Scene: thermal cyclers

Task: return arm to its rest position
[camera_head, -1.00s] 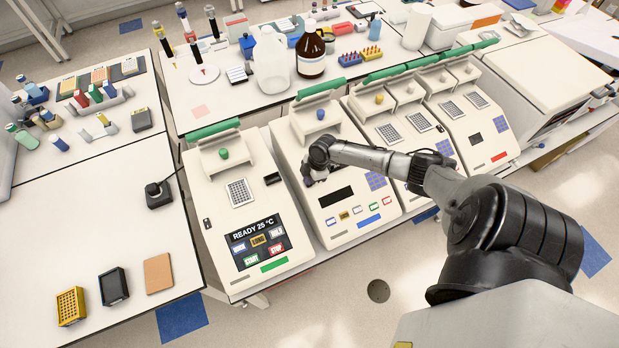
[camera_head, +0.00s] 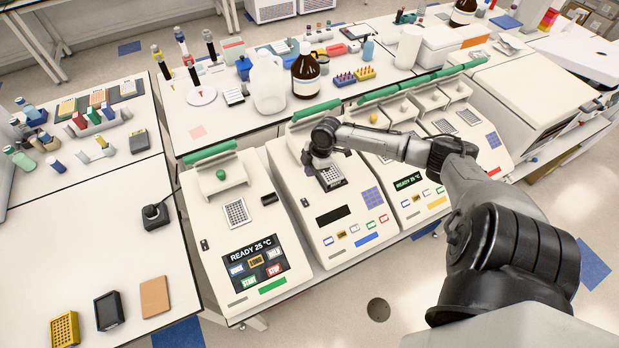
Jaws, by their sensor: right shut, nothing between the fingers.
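My right arm comes in from the lower right. Its gripper (camera_head: 320,162) hangs over the second thermal cycler (camera_head: 350,235) from the left, just behind that cycler's well block (camera_head: 331,178). The gripper is shut and empty, mostly hidden by my dark wrist, so its fingertips and exact height are hard to tell. The well block is partly uncovered in front of it. The left cycler (camera_head: 215,260) stands beside it with its lid open and its screen reading READY 25 °C. My left gripper is not in view.
More cyclers stand to the right; my forearm passes over one whose screen (camera_head: 408,181) reads READY 25 °C. A brown bottle (camera_head: 306,76) and white jug (camera_head: 268,85) stand behind. The left table (camera_head: 100,240) has bare room around a tan block (camera_head: 155,297).

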